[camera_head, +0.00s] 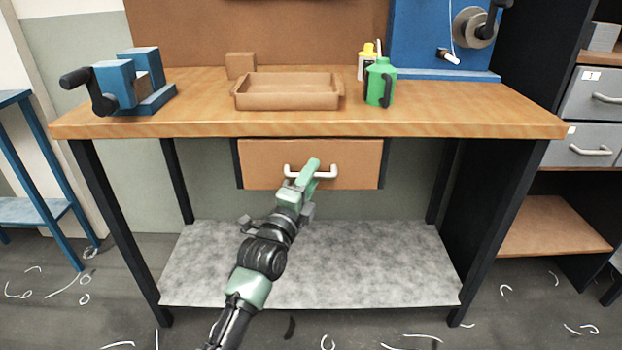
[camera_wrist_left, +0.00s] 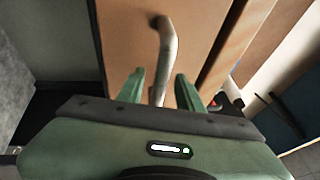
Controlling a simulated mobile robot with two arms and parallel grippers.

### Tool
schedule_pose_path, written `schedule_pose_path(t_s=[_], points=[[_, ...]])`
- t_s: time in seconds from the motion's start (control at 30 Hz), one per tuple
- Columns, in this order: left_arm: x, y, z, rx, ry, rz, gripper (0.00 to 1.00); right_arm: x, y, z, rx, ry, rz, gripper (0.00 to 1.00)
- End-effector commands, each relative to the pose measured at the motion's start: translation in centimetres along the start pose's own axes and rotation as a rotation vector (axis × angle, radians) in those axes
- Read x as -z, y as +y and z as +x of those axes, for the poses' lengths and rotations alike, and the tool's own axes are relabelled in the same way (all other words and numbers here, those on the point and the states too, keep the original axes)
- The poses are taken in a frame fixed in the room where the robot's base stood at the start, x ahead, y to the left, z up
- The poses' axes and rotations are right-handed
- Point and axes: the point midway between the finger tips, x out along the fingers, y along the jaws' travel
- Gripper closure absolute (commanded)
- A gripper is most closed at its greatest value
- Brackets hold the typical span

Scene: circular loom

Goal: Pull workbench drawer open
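The workbench drawer (camera_head: 262,165) has a plain brown front and hangs under the wooden tabletop, looking shut. Its pale bar handle (camera_head: 326,172) is partly hidden behind my left gripper (camera_head: 309,168) in the head view. In the left wrist view the handle (camera_wrist_left: 167,45) runs down between the two green fingers of my left gripper (camera_wrist_left: 160,80). The fingers are apart, one on each side of the bar, with a visible gap at least on the left side. My right gripper is in neither view.
The workbench top (camera_head: 430,118) holds a blue vise (camera_head: 115,85), a brown tray (camera_head: 285,104), a brown block (camera_head: 240,65), a green can (camera_head: 380,82) and a yellow bottle (camera_head: 367,58). A grey lower shelf (camera_head: 350,265) lies below. The space under the drawer is clear.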

Motion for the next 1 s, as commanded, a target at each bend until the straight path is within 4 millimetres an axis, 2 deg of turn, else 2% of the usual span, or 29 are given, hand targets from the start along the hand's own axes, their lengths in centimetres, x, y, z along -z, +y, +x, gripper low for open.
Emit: schedule_pose_path(t_s=[0.27,0.37,0.4,0.43,1.0], points=[[-0.02,0.03,0.27,-0.001,0.0,-0.001,0.64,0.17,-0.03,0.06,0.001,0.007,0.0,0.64],[-0.03,0.04,0.26,-0.001,0.0,-0.001,0.86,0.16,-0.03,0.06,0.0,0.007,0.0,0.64],[-0.03,0.04,0.25,-0.001,0.0,-0.001,0.97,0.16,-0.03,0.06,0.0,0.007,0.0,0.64],[-0.03,0.04,0.25,-0.001,0.0,-0.001,1.0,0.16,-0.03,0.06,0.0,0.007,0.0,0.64],[-0.03,0.1,0.22,-0.002,0.0,-0.001,1.0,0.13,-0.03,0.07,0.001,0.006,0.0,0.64]])
